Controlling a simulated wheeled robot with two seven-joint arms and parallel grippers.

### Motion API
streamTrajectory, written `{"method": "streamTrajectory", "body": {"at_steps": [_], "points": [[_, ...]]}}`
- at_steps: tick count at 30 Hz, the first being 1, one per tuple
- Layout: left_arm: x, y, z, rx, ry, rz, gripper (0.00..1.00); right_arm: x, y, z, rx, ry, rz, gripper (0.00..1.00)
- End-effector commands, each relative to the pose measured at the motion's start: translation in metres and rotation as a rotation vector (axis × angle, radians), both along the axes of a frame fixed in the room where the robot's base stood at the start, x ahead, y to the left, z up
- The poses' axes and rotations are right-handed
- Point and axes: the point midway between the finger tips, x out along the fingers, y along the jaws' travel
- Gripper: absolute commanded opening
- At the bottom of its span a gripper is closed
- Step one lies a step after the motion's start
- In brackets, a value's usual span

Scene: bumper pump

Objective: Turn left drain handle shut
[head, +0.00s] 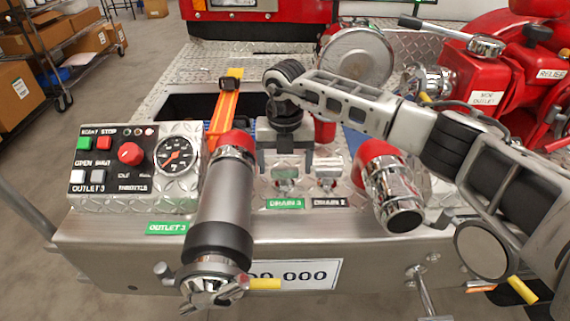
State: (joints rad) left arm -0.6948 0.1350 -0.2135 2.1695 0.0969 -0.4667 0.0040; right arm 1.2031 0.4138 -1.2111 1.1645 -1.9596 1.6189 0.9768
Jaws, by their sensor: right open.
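The left drain handle (285,183) is a small shiny metal piece on the panel, above the green "DRAIN 3" label (285,204). A similar right drain handle (328,182) sits beside it above the dark "DRAIN 2" label (329,203). My right gripper (286,168) points down right above the left drain handle. My left gripper is not in view.
A large grey outlet pipe (221,212) with a red collar stands close left. A red and chrome outlet (392,190) stands close right. A control panel with a gauge (174,155) is farther left. An orange bar (224,108) rises behind the grey pipe.

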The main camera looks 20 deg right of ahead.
Motion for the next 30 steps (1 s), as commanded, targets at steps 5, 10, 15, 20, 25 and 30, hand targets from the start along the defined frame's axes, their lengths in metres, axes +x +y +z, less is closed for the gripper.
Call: {"method": "streamTrajectory", "body": {"at_steps": [5,10,15,20,25,30], "points": [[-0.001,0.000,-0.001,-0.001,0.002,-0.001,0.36,0.001,0.000,0.036,0.002,-0.007,0.001,0.80],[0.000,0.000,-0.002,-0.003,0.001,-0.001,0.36,0.001,0.000,0.078,0.001,-0.009,0.000,0.80],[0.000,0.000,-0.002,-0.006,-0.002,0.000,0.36,0.001,0.000,0.116,0.002,-0.007,0.000,0.80],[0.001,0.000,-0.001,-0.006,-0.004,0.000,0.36,0.001,0.000,0.140,0.001,-0.004,-0.001,0.80],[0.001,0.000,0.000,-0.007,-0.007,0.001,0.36,0.000,0.000,0.150,0.001,-0.003,-0.001,0.80],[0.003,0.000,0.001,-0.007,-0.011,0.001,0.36,0.000,0.000,0.152,0.000,-0.002,-0.001,0.80]]}}
